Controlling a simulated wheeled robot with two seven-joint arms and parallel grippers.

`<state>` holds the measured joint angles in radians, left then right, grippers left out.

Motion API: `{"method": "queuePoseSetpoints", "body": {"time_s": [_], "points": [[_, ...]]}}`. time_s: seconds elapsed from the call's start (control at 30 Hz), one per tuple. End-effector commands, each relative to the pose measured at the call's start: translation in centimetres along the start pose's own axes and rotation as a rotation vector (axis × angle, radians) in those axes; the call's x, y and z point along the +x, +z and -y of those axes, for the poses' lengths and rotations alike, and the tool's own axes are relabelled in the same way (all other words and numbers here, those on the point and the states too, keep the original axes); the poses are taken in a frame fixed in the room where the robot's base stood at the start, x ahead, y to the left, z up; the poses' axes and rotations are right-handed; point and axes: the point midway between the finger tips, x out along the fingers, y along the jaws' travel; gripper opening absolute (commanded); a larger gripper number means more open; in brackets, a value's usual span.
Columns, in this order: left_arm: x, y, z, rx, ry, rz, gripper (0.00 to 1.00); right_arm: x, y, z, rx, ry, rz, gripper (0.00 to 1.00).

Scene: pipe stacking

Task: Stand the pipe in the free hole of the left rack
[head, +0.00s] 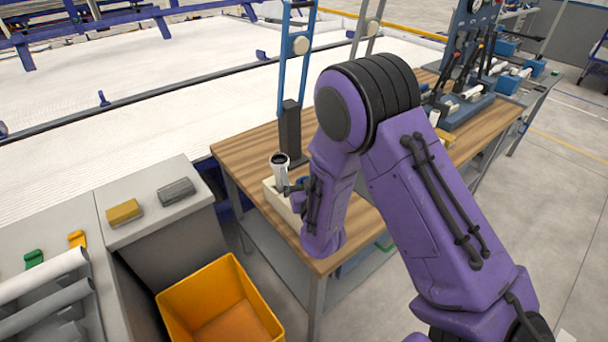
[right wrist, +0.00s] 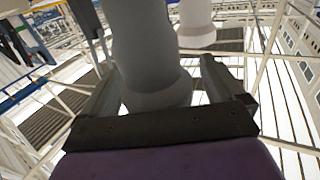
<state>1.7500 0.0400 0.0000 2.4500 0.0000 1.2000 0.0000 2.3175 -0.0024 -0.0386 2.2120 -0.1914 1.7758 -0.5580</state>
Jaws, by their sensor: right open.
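A light grey pipe (head: 280,178) with a dark open top stands upright at a cream rack box (head: 270,203) on the wooden table. My right gripper (head: 291,188) is beside this pipe, with its far parts partly hidden by my arm. In the right wrist view a grey pipe (right wrist: 150,55) lies between the two open fingers of the gripper (right wrist: 160,88). A second, white pipe (right wrist: 197,22) shows just beyond it. The rack's holes are hidden by the arm and pipe. My left gripper is not in view.
A blue upright frame (head: 295,70) on a dark post stands behind the pipe. A yellow bin (head: 226,300) is on the floor in front of the table. A grey counter at left bears a yellow block (head: 124,212) and a grey block (head: 176,191).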

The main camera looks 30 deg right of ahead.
Motion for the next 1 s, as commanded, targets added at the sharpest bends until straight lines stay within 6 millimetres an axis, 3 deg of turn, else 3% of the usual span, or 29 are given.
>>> {"method": "queuePoseSetpoints", "body": {"time_s": [0.17,0.43,0.53,0.7,1.0], "points": [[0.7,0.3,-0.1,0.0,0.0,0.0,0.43,-1.6,0.3,0.1,-0.001,-0.002,0.001,0.95],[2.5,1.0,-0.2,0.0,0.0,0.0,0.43,-8.0,0.3,0.0,-0.003,-0.003,0.0,0.95],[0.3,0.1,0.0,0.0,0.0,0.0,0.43,-9.5,-0.6,0.1,-0.006,-0.002,0.004,0.95],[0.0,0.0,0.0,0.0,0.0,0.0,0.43,-10.6,-0.2,0.0,-0.001,0.0,0.0,0.95],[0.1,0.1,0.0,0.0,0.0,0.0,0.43,-10.5,0.0,0.0,0.0,0.0,0.0,0.95]]}}
